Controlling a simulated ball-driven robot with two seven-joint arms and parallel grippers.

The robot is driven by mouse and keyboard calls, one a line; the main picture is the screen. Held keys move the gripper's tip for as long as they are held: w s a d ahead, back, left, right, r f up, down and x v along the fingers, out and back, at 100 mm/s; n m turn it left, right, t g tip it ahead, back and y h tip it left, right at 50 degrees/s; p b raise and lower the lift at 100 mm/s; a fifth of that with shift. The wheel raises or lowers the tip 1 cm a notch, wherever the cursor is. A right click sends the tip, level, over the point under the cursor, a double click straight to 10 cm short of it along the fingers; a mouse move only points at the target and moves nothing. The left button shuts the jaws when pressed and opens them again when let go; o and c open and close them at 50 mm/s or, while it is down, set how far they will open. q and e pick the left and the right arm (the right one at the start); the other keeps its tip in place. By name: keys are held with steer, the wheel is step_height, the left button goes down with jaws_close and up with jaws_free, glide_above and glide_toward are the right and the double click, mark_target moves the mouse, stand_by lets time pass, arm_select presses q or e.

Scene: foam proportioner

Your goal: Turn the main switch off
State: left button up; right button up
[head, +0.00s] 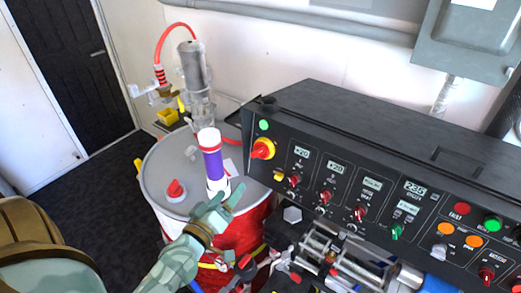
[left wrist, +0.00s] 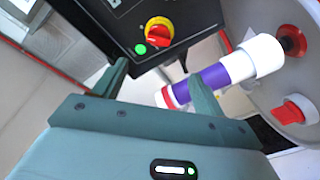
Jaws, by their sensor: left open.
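The main switch (head: 263,148) is a red rotary handle on a yellow round plate, at the left end of the black control panel (head: 330,160). A lit green lamp (head: 264,125) sits just above it. In the left wrist view the switch (left wrist: 158,30) lies ahead of the fingertips, with the green lamp (left wrist: 140,48) beside it. My left gripper (head: 228,192) is open and empty, below and left of the switch in the head view, apart from it. It also shows in the left wrist view (left wrist: 158,72). My right gripper is not in view.
A grey-lidded red drum (head: 160,190) stands left of the panel, with a purple and white cylinder (head: 212,160) and a red cap (head: 175,190) on top. Several knobs and displays line the panel. Pipes and valves (head: 330,255) lie below it.

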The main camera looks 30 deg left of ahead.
arm_select(q)
glide_toward(257, 154)
steer(key=w, duration=0.5)
steer(key=w+a, duration=0.1)
steer(key=w, duration=0.2)
steer(key=shift+w+p, duration=0.2)
steer(key=shift+p, duration=0.15)
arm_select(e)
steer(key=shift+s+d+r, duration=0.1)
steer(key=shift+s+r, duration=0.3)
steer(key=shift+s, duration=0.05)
arm_select(q)
steer(key=shift+c, duration=0.9)
steer(key=c, duration=0.8)
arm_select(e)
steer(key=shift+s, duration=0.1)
